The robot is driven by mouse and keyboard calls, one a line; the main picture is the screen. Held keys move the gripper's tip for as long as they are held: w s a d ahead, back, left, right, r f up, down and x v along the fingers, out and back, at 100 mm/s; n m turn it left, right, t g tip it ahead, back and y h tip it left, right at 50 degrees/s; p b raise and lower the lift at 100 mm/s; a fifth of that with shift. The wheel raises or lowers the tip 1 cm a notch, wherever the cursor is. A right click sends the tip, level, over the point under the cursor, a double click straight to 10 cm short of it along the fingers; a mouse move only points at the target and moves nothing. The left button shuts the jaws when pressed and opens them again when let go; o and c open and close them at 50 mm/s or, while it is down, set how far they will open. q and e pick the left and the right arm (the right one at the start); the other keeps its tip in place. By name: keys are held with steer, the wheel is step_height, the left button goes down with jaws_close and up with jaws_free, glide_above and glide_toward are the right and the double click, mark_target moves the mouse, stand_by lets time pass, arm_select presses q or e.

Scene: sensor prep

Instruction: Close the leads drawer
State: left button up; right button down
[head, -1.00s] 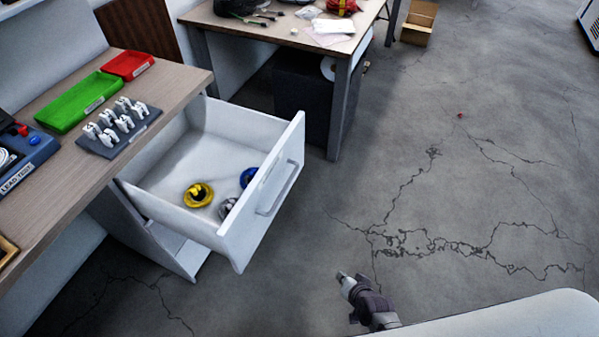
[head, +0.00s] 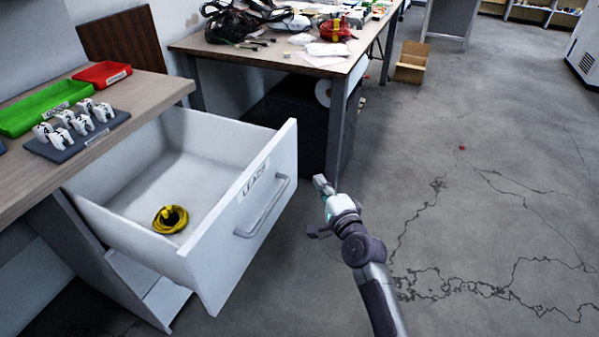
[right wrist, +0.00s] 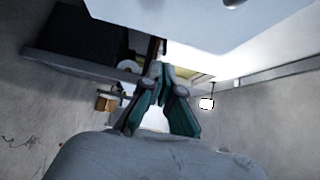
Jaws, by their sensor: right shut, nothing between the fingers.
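The white leads drawer (head: 233,218) stands pulled out from under the wooden counter, with its "LEADS" label and grey bar handle (head: 264,209) on the front. A coiled yellow lead (head: 171,219) lies inside. The near part of the drawer's floor is hidden behind its front. My right gripper (head: 321,184) is shut and empty, to the right of the drawer front and apart from it. In the right wrist view its fingers (right wrist: 161,72) are together, with the white drawer front (right wrist: 195,25) across the top. My left gripper is in neither view.
The counter (head: 150,92) carries a green tray (head: 45,106), a red tray (head: 103,75) and a grey rack of white clips (head: 75,132). A cluttered table (head: 290,63) stands behind the drawer. Cracked floor (head: 480,220) lies free at right.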

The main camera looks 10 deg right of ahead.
mark_target(294, 160)
steer(key=w+a, duration=0.1)
steer(key=w, duration=0.1)
steer(key=w+a, duration=0.1)
steer(key=w, duration=0.1)
steer(key=w+a+b, duration=0.1)
steer(key=w, duration=0.1)
steer(key=shift+a, duration=0.1)
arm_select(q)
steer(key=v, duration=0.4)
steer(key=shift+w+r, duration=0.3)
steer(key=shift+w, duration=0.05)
arm_select(e)
steer(key=shift+w+a, duration=0.3)
steer(key=shift+a, duration=0.05)
